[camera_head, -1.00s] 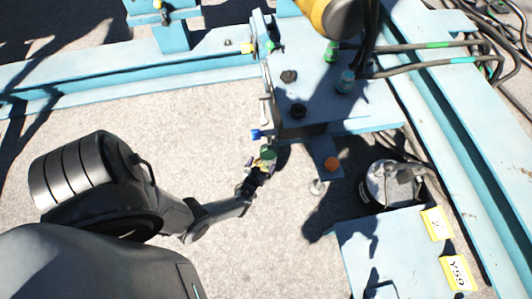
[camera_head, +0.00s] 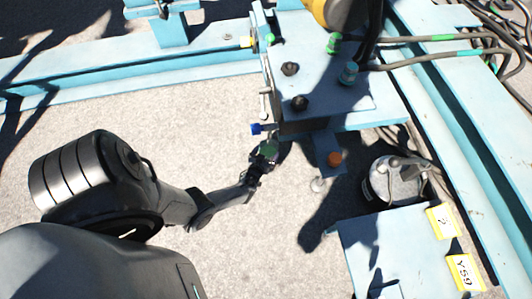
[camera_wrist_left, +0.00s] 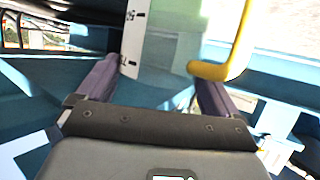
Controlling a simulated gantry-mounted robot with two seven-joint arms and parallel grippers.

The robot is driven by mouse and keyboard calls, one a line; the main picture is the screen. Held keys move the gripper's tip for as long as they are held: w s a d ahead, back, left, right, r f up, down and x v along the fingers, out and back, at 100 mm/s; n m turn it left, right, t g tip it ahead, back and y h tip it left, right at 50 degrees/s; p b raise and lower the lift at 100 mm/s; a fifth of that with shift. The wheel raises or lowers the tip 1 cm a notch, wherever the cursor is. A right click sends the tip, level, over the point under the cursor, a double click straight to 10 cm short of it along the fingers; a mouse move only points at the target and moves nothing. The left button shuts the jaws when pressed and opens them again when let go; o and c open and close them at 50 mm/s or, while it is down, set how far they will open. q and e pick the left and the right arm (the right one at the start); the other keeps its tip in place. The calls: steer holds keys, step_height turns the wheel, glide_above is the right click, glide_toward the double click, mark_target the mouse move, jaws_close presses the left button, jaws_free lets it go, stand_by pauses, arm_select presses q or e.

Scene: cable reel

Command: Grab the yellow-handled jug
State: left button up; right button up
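My left gripper (camera_head: 265,152) is low over the gravel, in front of the blue steel stand (camera_head: 325,90). In the left wrist view its two purple fingers (camera_wrist_left: 158,88) are apart, with nothing seen clasped between them. A bent yellow handle (camera_wrist_left: 236,55) shows just beyond the right finger's tip; I cannot tell whether they touch. My right gripper is not in view.
A blue plate with yellow labels (camera_head: 442,222) is at lower right. A blue beam (camera_head: 110,90) crosses the back left. Cables (camera_head: 430,62) run right. Open gravel (camera_head: 130,120) lies at left.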

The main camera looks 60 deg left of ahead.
arm_select(q)
steer(key=c, duration=1)
steer(key=shift+c, duration=0.9)
steer(key=shift+r, duration=0.3)
